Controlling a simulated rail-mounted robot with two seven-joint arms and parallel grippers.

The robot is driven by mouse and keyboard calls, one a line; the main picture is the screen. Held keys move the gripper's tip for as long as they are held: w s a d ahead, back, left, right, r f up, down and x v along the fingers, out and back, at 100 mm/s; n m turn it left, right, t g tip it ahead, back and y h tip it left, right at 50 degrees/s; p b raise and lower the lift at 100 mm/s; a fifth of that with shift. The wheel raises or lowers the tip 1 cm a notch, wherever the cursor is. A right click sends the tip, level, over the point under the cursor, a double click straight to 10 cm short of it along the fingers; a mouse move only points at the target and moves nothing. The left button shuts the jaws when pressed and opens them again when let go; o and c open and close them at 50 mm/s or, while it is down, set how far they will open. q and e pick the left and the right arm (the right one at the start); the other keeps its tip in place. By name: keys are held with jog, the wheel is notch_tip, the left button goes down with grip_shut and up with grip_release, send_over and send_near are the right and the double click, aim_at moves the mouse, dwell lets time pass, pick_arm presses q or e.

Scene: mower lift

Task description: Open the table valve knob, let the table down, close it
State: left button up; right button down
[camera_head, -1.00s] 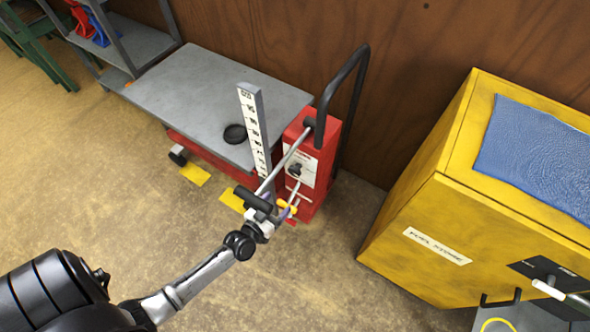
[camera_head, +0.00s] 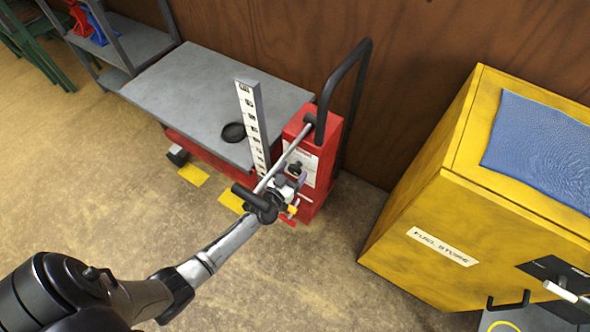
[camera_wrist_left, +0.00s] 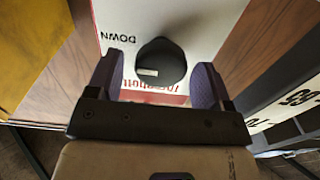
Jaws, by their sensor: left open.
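The lift table (camera_head: 215,95) has a grey top with a black round dish (camera_head: 233,132) on it. Its red pump housing (camera_head: 328,137) stands at its right end with a white label panel. The dark valve knob (camera_head: 295,167) is on that panel; it also shows in the left wrist view (camera_wrist_left: 161,63), below the word DOWN. My left gripper (camera_head: 291,183) is in front of the panel. In the left wrist view the left gripper (camera_wrist_left: 158,85) is open, with the knob between its fingertips in the picture; I cannot tell whether they touch it. My right gripper is not in view.
A height scale (camera_head: 252,125) stands upright beside the table. A grey bar slants in front of the housing, below a black push handle (camera_head: 346,85). A yellow fuel store cabinet (camera_head: 420,235) stands to the right. A shelf (camera_head: 135,45) is at the left. Floor in front is clear.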

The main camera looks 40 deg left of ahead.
pick_arm(q)
jog(key=shift+w+a, duration=0.15)
jog(key=shift+w, duration=0.7)
jog(key=c, duration=0.9)
